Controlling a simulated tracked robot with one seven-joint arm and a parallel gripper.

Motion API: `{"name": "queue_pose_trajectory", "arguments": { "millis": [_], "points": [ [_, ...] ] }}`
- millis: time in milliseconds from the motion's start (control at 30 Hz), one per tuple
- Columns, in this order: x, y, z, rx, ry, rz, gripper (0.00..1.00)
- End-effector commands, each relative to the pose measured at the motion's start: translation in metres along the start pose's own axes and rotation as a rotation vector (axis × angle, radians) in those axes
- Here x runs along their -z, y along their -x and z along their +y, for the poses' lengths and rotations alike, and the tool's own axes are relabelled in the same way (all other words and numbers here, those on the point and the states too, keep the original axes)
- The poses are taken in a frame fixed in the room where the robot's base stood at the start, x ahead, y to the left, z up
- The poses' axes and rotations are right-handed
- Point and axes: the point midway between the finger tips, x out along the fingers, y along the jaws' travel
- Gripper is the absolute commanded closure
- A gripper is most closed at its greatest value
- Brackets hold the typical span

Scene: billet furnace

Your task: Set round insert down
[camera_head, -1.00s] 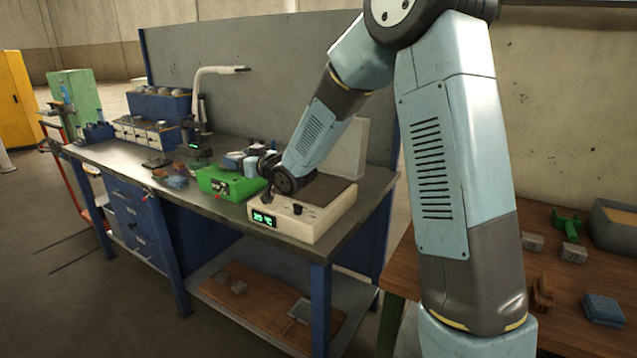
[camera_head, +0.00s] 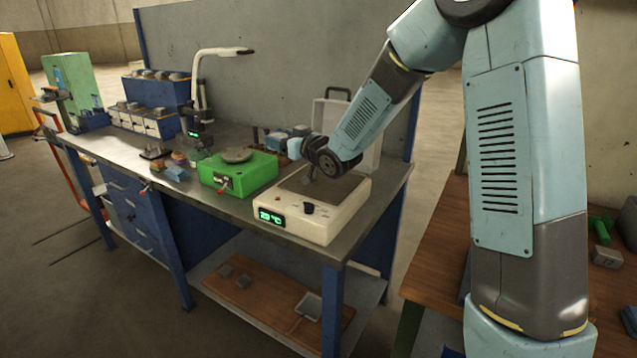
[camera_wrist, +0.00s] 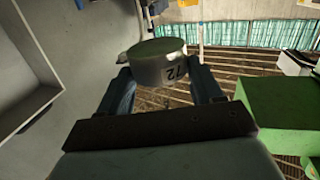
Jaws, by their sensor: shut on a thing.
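The round insert (camera_wrist: 158,62) is a short grey metal cylinder marked 72, seen in the wrist view. My gripper (camera_wrist: 160,78) is shut on it, one blue-grey finger on each side. In the head view my gripper (camera_head: 296,148) is low over the bench, between a green unit and a cream heating unit; the insert cannot be made out there. The green unit (camera_head: 225,182) carries a round grey plate (camera_head: 237,155) on top. The cream unit (camera_head: 335,222) has a dark flat top and a lit green display. What lies directly under the insert is unclear.
The steel bench (camera_head: 135,155) holds small coloured parts, a lamp stand (camera_head: 197,95) and blue bins (camera_head: 155,90) to the left. A pale open lid or case (camera_head: 335,115) stands behind my wrist. A wooden table (camera_head: 430,285) is at right.

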Motion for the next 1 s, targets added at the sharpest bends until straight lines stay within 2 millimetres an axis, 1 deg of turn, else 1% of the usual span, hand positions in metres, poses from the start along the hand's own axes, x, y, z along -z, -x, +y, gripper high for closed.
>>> {"name": "queue_pose_trajectory", "arguments": {
  "millis": [167,267,367,733,900,1000],
  "points": [
    [0.0,0.002,0.004,-0.005,0.001,0.002,0.95],
    [-0.004,0.007,0.012,-0.008,0.0,0.001,0.95],
    [-0.012,0.017,0.025,-0.01,-0.001,0.0,0.95],
    [-0.044,0.059,0.078,-0.01,-0.002,0.0,0.95],
    [-0.071,0.069,0.093,-0.008,-0.002,0.0,0.95],
    [-0.083,0.075,0.101,-0.008,-0.002,0.001,0.95]
  ]
}}
